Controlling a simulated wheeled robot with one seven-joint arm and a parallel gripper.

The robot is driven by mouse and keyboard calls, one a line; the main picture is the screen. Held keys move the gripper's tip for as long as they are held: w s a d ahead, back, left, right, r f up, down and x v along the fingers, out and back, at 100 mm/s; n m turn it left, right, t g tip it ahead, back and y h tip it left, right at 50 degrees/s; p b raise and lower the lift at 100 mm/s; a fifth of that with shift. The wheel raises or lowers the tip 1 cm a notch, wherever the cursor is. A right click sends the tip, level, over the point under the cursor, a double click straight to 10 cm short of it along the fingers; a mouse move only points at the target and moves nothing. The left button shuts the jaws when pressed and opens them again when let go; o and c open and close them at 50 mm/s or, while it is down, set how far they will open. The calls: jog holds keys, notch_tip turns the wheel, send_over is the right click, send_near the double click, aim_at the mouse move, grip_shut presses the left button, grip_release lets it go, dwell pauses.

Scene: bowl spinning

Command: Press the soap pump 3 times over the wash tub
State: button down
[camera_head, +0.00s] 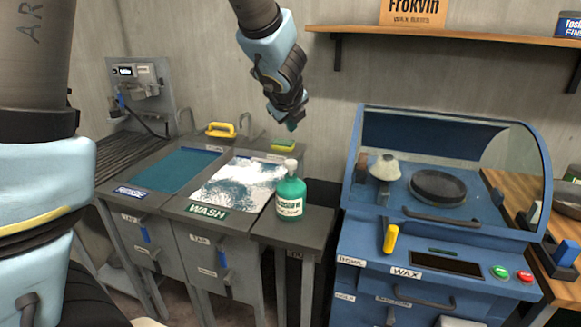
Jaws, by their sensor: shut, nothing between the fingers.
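The soap pump is a green bottle (290,195) with a white pump head and a label. It stands upright on the ledge at the right edge of the wash tub (208,211), whose front bears a "WASH" label. White foam (238,182) covers much of the teal water in the tub. My gripper (291,124) points down above and behind the bottle in the picture, apart from its pump head. Its fingers are shut and hold nothing.
A rinse basin (178,168) lies left of the wash tub. A yellow-handled brush (221,129) and a green-yellow sponge (283,145) lie on the back ledge. A blue machine with a clear hood (455,150) stands to the right. A wooden shelf (450,35) is on the wall.

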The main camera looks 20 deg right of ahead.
aim_at(292, 161)
notch_tip(292, 161, down, 7)
jog(key=b, duration=0.5)
jog(key=shift+r+b, duration=0.1)
jog(key=shift+b, duration=0.3)
dwell(1.4)
jog(key=shift+f+b, duration=0.45)
jog(key=shift+b, duration=0.05)
jog(key=shift+f+b, duration=0.9)
jog(key=shift+b, duration=0.05)
dwell(0.8)
jog(key=shift+r, duration=0.1)
jog(key=shift+r+p, duration=1.25)
notch_tip(292, 161, up, 5)
jog(key=p, duration=0.4)
jog(key=shift+p, duration=0.35)
